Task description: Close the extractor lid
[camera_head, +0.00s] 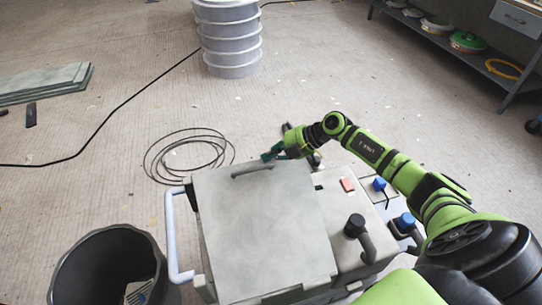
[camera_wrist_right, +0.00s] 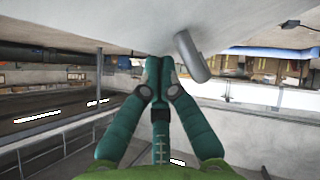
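The extractor is a grey box-shaped machine (camera_head: 345,217) in front of me. Its lid (camera_head: 262,228) is a large pale grey panel over the left part of the machine, with a bar handle (camera_head: 252,171) near its far edge. I cannot tell whether the lid lies fully down. My right gripper (camera_head: 270,153) is just beyond the handle at the far edge. In the right wrist view its teal fingers (camera_wrist_right: 160,66) come together at the tips with nothing visible between them. The handle (camera_wrist_right: 192,57) shows beside the fingertips, apart from them. My left gripper is not in view.
A black bin (camera_head: 110,262) stands at the lower left, by the machine's pale side rail (camera_head: 172,235). A coiled black cable (camera_head: 188,155) lies on the floor beyond. White stacked buckets (camera_head: 229,40) stand farther back. A shelf bench (camera_head: 455,45) is at the upper right.

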